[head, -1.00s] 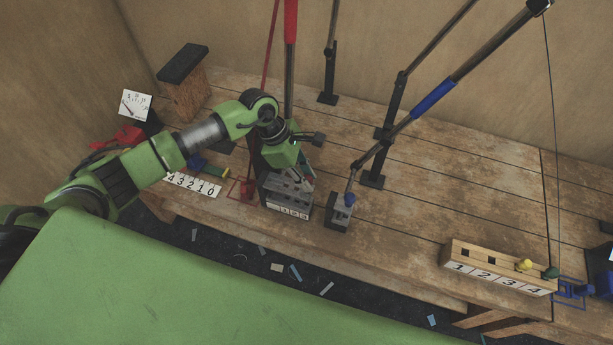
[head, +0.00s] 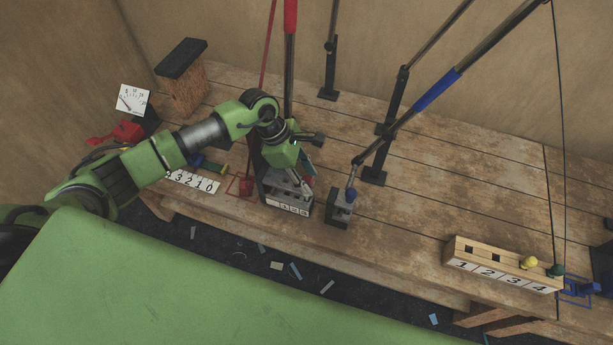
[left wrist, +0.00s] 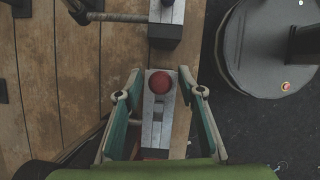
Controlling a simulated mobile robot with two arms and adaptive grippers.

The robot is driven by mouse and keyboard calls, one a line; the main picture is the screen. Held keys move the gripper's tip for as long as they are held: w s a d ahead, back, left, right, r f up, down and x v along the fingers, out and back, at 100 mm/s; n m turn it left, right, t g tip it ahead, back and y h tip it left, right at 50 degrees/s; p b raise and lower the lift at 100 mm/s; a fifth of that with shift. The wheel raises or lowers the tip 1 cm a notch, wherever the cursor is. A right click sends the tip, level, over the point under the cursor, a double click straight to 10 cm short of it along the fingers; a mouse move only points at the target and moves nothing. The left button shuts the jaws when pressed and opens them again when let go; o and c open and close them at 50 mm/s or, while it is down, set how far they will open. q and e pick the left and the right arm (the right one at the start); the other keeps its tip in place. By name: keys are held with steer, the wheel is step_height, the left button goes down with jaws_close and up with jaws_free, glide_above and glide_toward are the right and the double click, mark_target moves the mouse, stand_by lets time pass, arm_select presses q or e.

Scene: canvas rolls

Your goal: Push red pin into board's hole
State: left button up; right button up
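The red pin (left wrist: 159,82) shows its round head in the left wrist view, at the far end of a narrow grey metal board (left wrist: 157,137). How deep it sits cannot be told. In the head view the board (head: 272,194) stands at the table's front edge with a number strip on its front; I cannot make out the red pin there, behind my gripper. My left gripper (head: 305,178) is over the board. In the left wrist view its teal fingers (left wrist: 161,93) are spread on either side of the board and pin, gripping nothing. My right gripper is out of view.
A grey block with a blue knob (head: 343,206) stands just right of the board, with a rod rising from it. A wooden numbered board (head: 461,259) with yellow and green pins is at the front right. Tall black posts stand behind. The middle right tabletop is clear.

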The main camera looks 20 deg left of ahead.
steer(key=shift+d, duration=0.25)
arm_select(q)
steer(key=v, duration=0.8)
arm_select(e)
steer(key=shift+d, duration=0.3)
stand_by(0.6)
